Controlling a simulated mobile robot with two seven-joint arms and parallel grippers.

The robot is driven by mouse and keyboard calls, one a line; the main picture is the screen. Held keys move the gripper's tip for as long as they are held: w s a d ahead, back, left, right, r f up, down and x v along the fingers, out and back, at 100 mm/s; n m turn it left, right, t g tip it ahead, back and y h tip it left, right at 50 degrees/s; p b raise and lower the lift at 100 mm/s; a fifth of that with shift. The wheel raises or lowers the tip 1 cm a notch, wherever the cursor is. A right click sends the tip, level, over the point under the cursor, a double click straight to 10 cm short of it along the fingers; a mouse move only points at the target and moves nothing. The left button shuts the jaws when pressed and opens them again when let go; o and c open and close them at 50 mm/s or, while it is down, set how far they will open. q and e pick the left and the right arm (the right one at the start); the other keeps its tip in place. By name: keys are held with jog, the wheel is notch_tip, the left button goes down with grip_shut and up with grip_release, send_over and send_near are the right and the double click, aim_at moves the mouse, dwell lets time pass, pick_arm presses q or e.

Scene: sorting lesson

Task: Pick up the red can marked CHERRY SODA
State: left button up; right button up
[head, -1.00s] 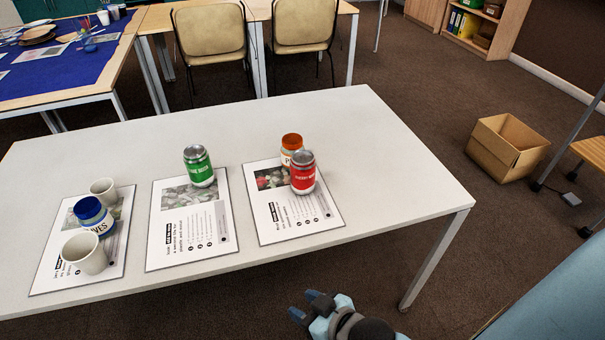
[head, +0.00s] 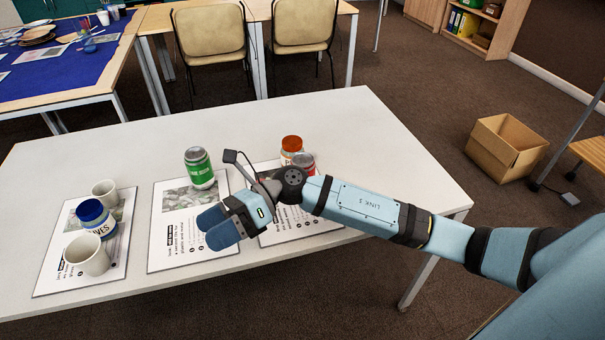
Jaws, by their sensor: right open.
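The red can (head: 304,160) stands on the right-hand printed sheet (head: 320,222). Only its silver top and a strip of red show, because my right arm covers the rest and its label. My right gripper (head: 218,228) is open and empty. It is over the middle sheet (head: 170,243), left of and nearer than the red can, with its fingers pointing left. It appears apart from the can. My left gripper is out of view.
An orange-lidded jar (head: 291,145) stands just behind the red can. A green can (head: 199,168) stands behind my right gripper. Two white mugs (head: 88,256) and a blue-lidded jar (head: 95,216) are on the left sheet. The white table (head: 120,150) is clear at the back.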

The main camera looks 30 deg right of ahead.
jog(key=w+d+f+n+h, duration=0.2)
jog(key=w+d+n+h, duration=0.25)
jog(key=d+h, duration=0.2)
jog(key=n+t+h, duration=0.1)
jog(key=n+h, duration=0.3)
jog(key=h, duration=0.7)
send_near(304, 161)
notch_tip(304, 161, down, 7)
jog(key=shift+d, duration=0.1)
jog(key=shift+w+d+f+b, duration=0.1)
jog(key=shift+w+f+b, duration=0.1)
jog(key=shift+f, duration=0.85)
jog(key=shift+w+f+b, duration=0.1)
jog(key=shift+f+b, duration=0.1)
jog(key=shift+f, duration=0.85)
jog(key=shift+w+d+f+b, duration=0.1)
jog(key=shift+f+b, duration=0.1)
jog(key=shift+f, duration=0.85)
jog(key=c, duration=1)
